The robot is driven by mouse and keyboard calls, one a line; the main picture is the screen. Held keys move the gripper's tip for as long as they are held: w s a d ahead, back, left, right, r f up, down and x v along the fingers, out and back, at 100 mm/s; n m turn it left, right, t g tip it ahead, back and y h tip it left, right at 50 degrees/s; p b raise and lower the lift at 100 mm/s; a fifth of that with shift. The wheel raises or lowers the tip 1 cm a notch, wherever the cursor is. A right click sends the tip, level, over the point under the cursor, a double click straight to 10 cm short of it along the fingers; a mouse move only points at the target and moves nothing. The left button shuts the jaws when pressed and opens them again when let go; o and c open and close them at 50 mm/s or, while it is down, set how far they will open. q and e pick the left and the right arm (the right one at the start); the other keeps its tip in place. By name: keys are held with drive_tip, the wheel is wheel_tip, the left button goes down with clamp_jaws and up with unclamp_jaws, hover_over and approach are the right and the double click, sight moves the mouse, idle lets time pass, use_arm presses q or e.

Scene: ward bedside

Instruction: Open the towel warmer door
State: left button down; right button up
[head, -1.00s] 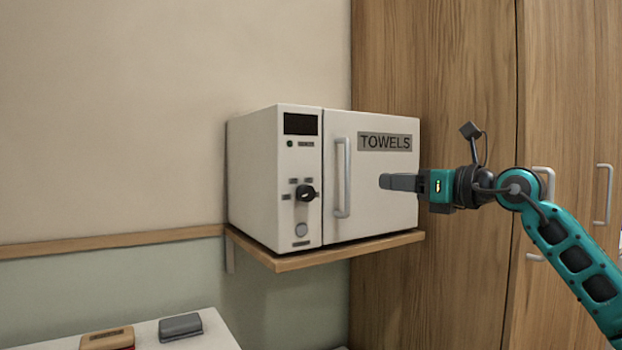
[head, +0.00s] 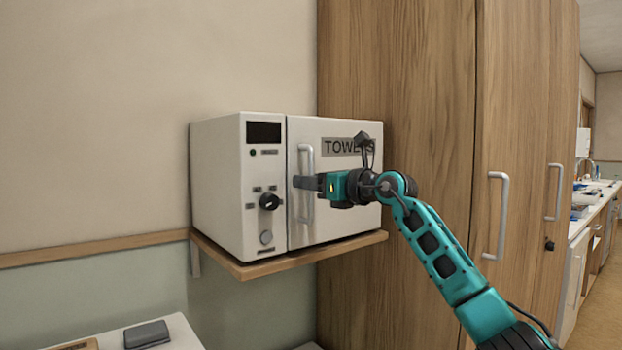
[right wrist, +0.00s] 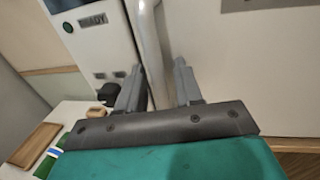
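The white towel warmer (head: 217,190) stands on a wooden wall shelf. Its door (head: 345,212), marked "TOWELS", is closed, and a grey upright bar handle (head: 309,158) is near the door's left edge. My right gripper (head: 302,183) is at the middle of the handle in the head view. In the right wrist view, my right gripper (right wrist: 160,77) is open, with the handle (right wrist: 150,42) running between its two fingers. A gap shows on the handle's right side; contact on the left cannot be told. My left gripper is out of view.
The shelf (head: 250,270) juts out below the warmer. A control knob (head: 269,201) is left of the door. A wooden cabinet (head: 420,110) with grey handles stands close on the right. A white table (head: 178,330) with a grey item (head: 147,334) is at lower left.

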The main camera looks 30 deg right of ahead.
drive_tip(key=shift+w, duration=0.1)
clamp_jaws()
idle(0.3)
